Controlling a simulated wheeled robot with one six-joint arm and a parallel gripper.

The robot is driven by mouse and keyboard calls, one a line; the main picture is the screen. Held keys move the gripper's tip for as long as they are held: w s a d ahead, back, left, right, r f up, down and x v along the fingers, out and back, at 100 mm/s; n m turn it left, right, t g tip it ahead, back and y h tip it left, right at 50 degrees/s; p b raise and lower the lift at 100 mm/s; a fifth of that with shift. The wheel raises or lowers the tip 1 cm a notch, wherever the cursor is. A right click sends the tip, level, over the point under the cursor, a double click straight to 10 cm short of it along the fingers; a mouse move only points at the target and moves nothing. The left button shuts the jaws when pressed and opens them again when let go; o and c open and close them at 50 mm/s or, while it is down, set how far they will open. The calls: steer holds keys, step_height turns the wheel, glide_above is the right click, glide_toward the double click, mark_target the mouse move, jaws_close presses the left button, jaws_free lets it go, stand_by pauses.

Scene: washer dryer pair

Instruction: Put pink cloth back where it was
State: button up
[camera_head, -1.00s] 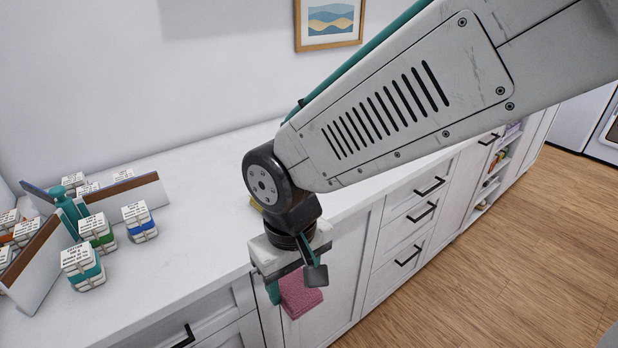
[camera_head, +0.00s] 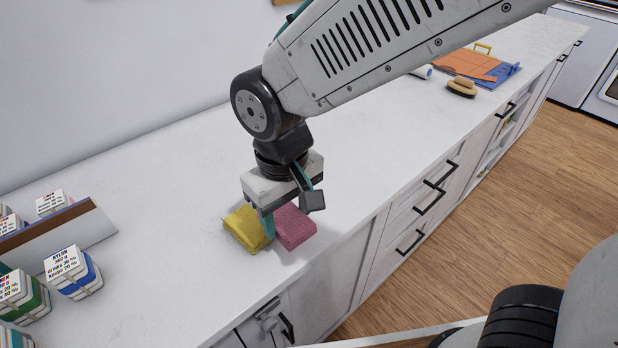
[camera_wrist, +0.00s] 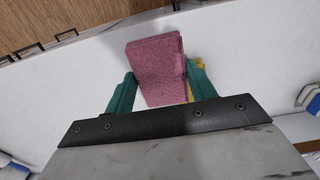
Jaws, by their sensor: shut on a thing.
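The pink cloth (camera_head: 295,227) is a folded, textured pad at the front part of the white counter. It also shows in the wrist view (camera_wrist: 157,70), between the green fingers. My gripper (camera_head: 287,218) points down and is shut on the pink cloth. A folded yellow cloth (camera_head: 247,229) lies on the counter just left of the pink one, close beside my left finger. In the wrist view only a strip of the yellow cloth (camera_wrist: 196,68) shows behind the right finger. Whether the pink cloth touches the counter or hangs slightly above it, I cannot tell.
Several labelled blocks (camera_head: 73,272) and a brown-and-white divider (camera_head: 60,240) stand at the left. A brush (camera_head: 461,87) and an orange board (camera_head: 468,64) lie at the far right of the counter. The counter between is largely clear; its front edge is close by.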

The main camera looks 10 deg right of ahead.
steer(key=w+d, duration=0.1)
steer(key=w, duration=0.2)
steer(key=w+d, duration=0.2)
steer(key=w, duration=0.2)
steer(key=w+d+f, duration=0.1)
steer(key=w+d, duration=0.1)
steer(key=w, duration=0.2)
steer(key=shift+w+f, duration=0.1)
steer(key=shift+w, duration=0.05)
steer(key=shift+f, duration=1.75)
steer(key=shift+f, duration=0.1)
steer(key=o, duration=0.8)
steer(key=shift+o, duration=0.8)
step_height(320, 180, up, 12)
